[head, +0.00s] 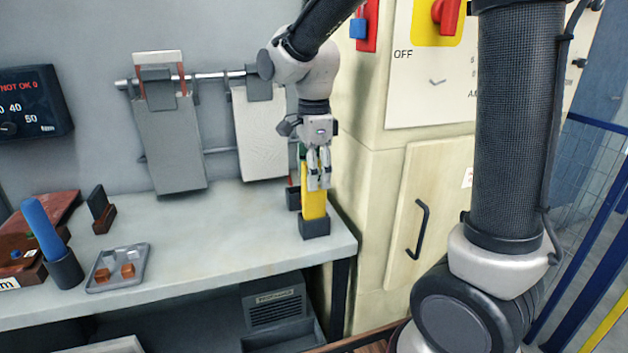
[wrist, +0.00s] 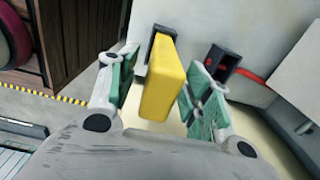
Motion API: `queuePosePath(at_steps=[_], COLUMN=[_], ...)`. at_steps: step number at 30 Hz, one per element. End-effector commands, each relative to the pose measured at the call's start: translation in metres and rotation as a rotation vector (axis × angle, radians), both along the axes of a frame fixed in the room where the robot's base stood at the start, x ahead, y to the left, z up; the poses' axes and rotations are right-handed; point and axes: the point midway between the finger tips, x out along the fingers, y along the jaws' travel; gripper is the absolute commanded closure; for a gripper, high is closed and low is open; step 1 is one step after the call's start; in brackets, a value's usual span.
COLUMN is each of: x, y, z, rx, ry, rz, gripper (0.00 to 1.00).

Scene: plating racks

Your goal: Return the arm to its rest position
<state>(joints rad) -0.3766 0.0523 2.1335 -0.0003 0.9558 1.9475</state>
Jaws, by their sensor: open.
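My gripper (head: 317,186) points down over the right end of the grey workbench (head: 225,222). Its fingers are in front of the upper part of a yellow block (head: 314,205) that stands upright in a black holder (head: 314,225). In the wrist view my gripper (wrist: 160,88) is open, with green pads on both sides of the yellow block (wrist: 164,80). There is a gap on the right side; on the left I cannot tell whether the pad touches. My arm reaches down from the top of the head view.
Grey plates (head: 168,145) hang from a rail (head: 215,76) behind the bench. A small tray (head: 118,268) and a blue-handled tool (head: 43,228) in a cup are at the left. A second dark holder (wrist: 222,62) stands near the block. A cream cabinet (head: 432,200) is close on the right.

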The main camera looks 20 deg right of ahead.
Motion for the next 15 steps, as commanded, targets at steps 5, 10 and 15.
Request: queuePosePath(at_steps=[5, 10, 15], x=[0.001, 0.000, 0.000], y=[0.000, 0.000, 0.000], z=[0.042, 0.076, 0.096], rx=[0.002, 0.002, 0.001], ry=[-0.006, -0.005, -0.002], rz=[0.000, 0.000, 0.000], gripper=[0.50, 0.50, 0.50])
